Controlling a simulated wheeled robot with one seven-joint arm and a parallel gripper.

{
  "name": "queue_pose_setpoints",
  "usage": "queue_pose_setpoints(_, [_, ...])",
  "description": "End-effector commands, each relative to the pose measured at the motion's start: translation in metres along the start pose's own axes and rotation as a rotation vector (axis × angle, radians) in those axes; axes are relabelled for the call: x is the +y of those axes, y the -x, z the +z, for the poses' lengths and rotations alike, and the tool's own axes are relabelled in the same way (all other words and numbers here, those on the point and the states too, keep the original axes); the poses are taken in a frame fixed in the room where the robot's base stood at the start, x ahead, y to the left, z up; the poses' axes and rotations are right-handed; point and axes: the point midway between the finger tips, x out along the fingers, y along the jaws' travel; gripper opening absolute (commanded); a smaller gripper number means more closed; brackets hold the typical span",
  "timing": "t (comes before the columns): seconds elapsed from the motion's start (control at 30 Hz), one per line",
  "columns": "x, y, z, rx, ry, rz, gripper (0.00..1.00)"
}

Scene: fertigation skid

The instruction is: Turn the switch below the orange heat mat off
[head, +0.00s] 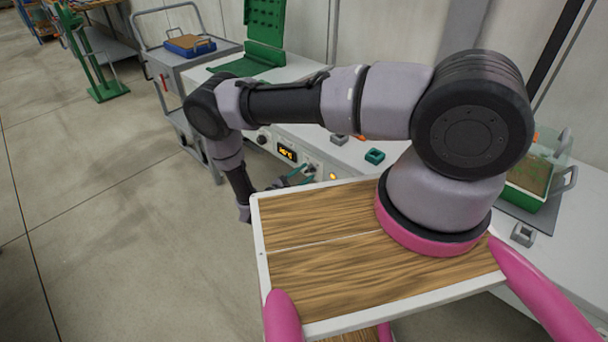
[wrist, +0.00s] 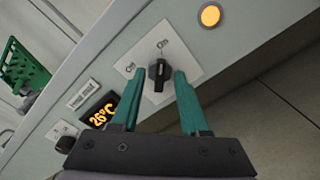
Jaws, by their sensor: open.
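The switch (wrist: 159,76) is a black rotary knob on a white plate marked Off at left and On at upper right. Its ridge stands nearly upright in the wrist picture, closer to the On mark. A round orange lamp (wrist: 210,16) beside it is lit. My gripper (wrist: 166,73) is open, its teal fingers reaching to either side of the knob, with the left tip close to it. Whether either touches cannot be told. In the head view, my gripper (head: 301,174) is at the bench's front panel. I cannot make out the orange heat mat.
A lit display (wrist: 103,109) reading 26°C and another dark knob (wrist: 63,132) sit on the same panel. On the bench top (head: 300,68) are a green stand (head: 264,24) and a green tray (head: 528,195).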

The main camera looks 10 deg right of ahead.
Motion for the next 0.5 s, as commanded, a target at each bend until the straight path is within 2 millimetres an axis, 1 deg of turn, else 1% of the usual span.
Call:
queue_pose_setpoints(0.1, [0.0000, 0.0001, 0.0000, 0.000, 0.000, 0.000, 0.45])
queue_pose_setpoints(0.13, [0.0000, 0.0001, 0.0000, 0.000, 0.000, 0.000, 0.37])
queue_pose_setpoints(0.17, [0.0000, 0.0002, 0.0000, 0.000, 0.000, 0.000, 0.26])
queue_pose_setpoints(0.2, [0.0000, 0.0002, 0.0000, 0.000, 0.000, 0.000, 0.11])
queue_pose_setpoints(0.23, [0.0000, 0.0002, 0.0000, 0.000, 0.000, 0.000, 0.00])
queue_pose_setpoints(0.5, [0.0000, 0.0004, -0.0001, 0.000, 0.006, 0.000, 0.00])
